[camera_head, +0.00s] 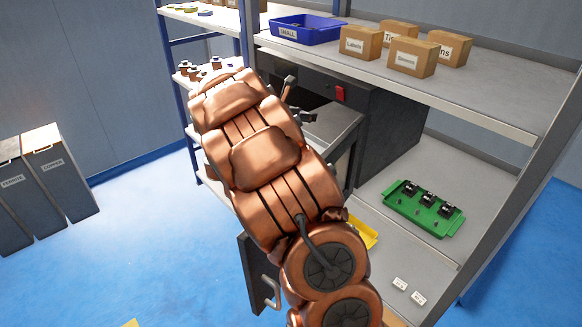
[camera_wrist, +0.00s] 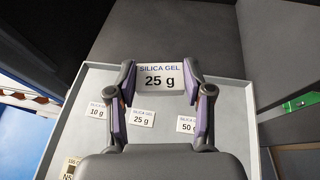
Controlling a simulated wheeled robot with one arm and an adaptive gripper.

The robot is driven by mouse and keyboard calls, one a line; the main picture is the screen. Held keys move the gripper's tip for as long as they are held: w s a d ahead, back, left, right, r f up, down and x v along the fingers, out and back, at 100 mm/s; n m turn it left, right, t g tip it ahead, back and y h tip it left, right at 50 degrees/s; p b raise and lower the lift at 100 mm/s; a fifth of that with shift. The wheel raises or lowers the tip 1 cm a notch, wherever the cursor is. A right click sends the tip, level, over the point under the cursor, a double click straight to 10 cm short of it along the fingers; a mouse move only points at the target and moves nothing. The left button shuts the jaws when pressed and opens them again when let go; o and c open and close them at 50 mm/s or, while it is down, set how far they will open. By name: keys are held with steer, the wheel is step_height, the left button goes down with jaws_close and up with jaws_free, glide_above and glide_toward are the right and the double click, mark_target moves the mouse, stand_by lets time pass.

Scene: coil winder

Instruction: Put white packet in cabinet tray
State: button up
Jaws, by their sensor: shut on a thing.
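A white packet (camera_wrist: 160,77) marked "SILICA GEL 25 g" is held between the fingers of my gripper (camera_wrist: 163,92) in the wrist view. My gripper is shut on it, above the light grey cabinet tray (camera_wrist: 232,125). Flat white pieces marked 10 g (camera_wrist: 101,109), 25 g (camera_wrist: 143,117) and 50 g (camera_wrist: 187,125) lie in the tray. In the head view my gripper (camera_head: 298,101) is over the pulled-out tray (camera_head: 333,122) in front of the dark cabinet (camera_head: 388,125). The held packet cannot be made out there.
The cabinet door (camera_head: 258,272) hangs open below my arm. A green tray (camera_head: 425,207) with black parts and two small white packets (camera_head: 400,283) (camera_head: 418,297) are on the lower shelf. A blue bin (camera_head: 306,30) and several cardboard boxes (camera_head: 412,57) stand above.

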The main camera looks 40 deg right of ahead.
steer(key=s+d+f+m+g+b, duration=0.1)
steer(key=s+d+f+m+g, duration=0.1)
steer(key=s+d+f, duration=0.3)
steer(key=shift+w+a+f+p, duration=0.15)
steer(key=shift+f+p, duration=0.3)
steer(key=shift+f, duration=1.95)
steer(key=shift+w+d+f+p, duration=0.1)
steer(key=shift+f+p, duration=0.3)
steer(key=shift+f, duration=1.95)
steer(key=shift+f, duration=0.2)
steer(key=o, duration=1.1)
steer(key=shift+o, duration=0.2)
steer(key=shift+r, duration=0.1)
steer(key=shift+r, duration=0.15)
steer(key=b+v, duration=0.1)
steer(key=v, duration=0.5)
steer(key=b+v, duration=0.1)
steer(key=v, duration=0.5)
steer(key=shift+a, duration=0.15)
